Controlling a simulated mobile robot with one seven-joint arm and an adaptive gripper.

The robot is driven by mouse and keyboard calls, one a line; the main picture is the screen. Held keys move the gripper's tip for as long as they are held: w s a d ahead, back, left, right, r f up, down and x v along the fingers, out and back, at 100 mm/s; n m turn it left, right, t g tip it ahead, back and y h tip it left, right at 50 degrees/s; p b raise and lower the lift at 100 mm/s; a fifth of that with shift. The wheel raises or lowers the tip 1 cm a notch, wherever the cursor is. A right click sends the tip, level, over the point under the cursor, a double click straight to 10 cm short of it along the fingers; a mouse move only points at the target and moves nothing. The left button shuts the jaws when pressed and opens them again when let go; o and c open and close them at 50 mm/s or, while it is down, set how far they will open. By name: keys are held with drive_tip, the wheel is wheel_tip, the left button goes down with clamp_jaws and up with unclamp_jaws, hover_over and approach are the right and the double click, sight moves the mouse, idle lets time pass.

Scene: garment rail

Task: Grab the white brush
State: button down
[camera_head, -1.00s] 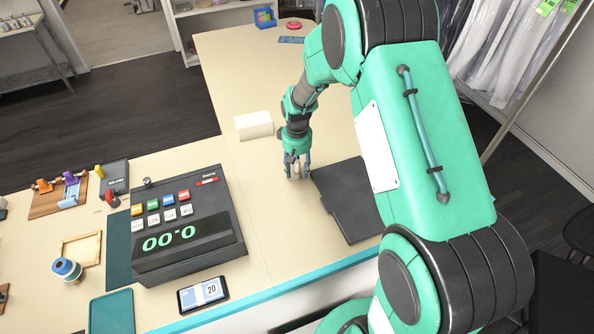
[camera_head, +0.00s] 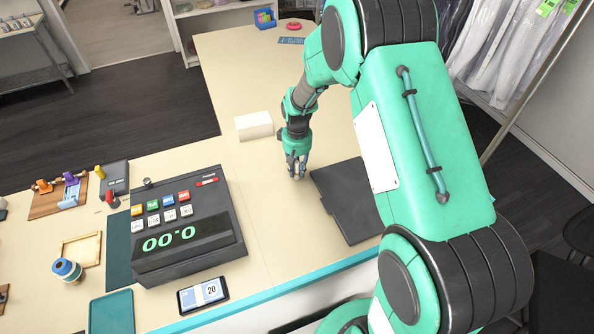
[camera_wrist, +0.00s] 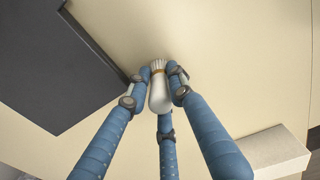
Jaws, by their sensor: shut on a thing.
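The white brush (camera_wrist: 159,94) shows in the wrist view between the blue fingers of my gripper (camera_wrist: 158,86). It has a rounded white handle, a tan band and pale bristles at the far end. My gripper is shut on it. In the head view my gripper (camera_head: 297,172) is low over the cream counter (camera_head: 262,200), just left of a dark flat board. The brush is mostly hidden by the fingers there. I cannot tell whether the brush touches the counter.
The dark board (camera_head: 350,207) lies right of my gripper. A white block (camera_head: 254,126) stands behind and to the left. A cash register (camera_head: 187,228) and a phone-like device (camera_head: 203,294) are on the left. The counter beyond the block is mostly clear.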

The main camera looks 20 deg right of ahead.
sight(298, 163)
drive_tip(key=shift+r, duration=0.15)
drive_tip(key=shift+r, duration=0.45)
drive_tip(key=shift+s+r, duration=0.15)
drive_tip(key=shift+r, duration=0.5)
drive_tip(key=shift+s+r, duration=0.15)
drive_tip(key=shift+r, duration=0.45)
drive_tip(key=s, duration=0.5)
drive_tip(key=s+a+r, duration=0.1)
drive_tip(key=s, duration=0.4)
drive_tip(key=s+p, duration=0.1)
drive_tip(key=s, duration=0.4)
drive_tip(key=shift+s+a+r, duration=0.15)
drive_tip(key=shift+a, duration=0.15)
